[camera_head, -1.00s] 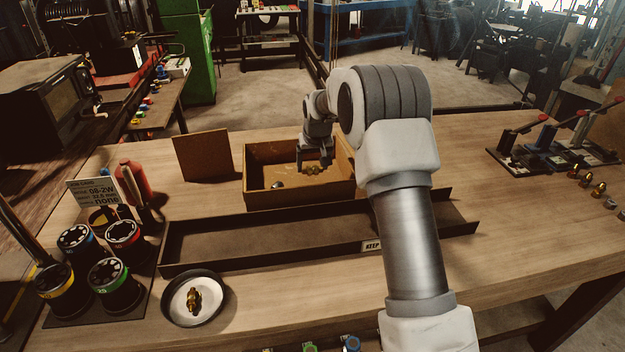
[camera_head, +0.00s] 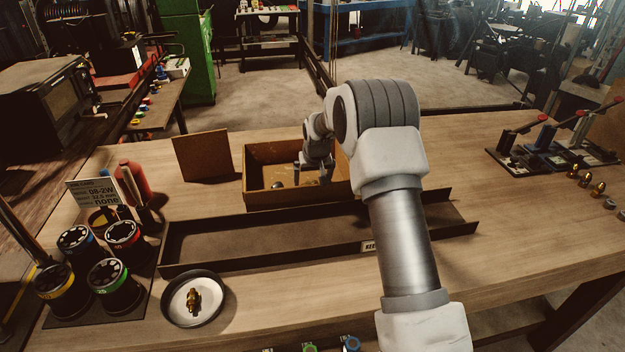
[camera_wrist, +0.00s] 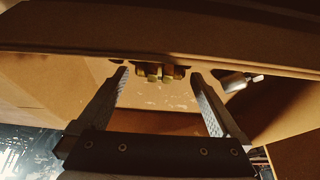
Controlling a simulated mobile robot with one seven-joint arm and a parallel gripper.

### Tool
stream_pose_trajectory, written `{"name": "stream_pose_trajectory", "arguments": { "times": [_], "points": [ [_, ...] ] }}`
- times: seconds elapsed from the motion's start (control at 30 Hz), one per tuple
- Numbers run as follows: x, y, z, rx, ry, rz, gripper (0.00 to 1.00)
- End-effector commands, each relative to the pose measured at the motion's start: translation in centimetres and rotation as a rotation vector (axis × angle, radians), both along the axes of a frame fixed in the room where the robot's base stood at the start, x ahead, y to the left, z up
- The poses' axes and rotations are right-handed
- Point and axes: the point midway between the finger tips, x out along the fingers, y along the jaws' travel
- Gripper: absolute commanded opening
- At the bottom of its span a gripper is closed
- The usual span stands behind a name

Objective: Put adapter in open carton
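The open carton (camera_head: 252,165) is a brown cardboard box behind the long dark tray. My gripper (camera_head: 314,176) reaches down into its right part. In the wrist view, my gripper (camera_wrist: 158,73) is open, its two fingers spread apart. Brass fittings (camera_wrist: 158,72) lie beyond and between the fingertips with gaps on both sides, so nothing is gripped; they are partly cut off by a carton edge. They look like the adapter or adapters, but I cannot tell how many. A silver piece (camera_wrist: 238,80) lies right of them; it also shows in the head view (camera_head: 278,185).
A long dark tray (camera_head: 260,250) lies in front of the carton. A round dish (camera_head: 212,312) holds another brass fitting (camera_head: 193,299). Colour-ringed dies (camera_head: 115,285) stand at left. A brown panel (camera_head: 203,157) stands left of the carton.

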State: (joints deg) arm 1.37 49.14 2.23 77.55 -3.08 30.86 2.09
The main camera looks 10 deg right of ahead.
Motion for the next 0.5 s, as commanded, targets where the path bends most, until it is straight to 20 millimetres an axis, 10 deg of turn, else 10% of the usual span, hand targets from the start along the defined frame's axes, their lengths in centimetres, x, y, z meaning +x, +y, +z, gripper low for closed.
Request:
{"name": "stream_pose_trajectory", "arguments": {
  "times": [0.5],
  "points": [
    [-1.3, 0.0, 3.5, 0.0, -0.003, 0.0, 1.0]
  ]
}}
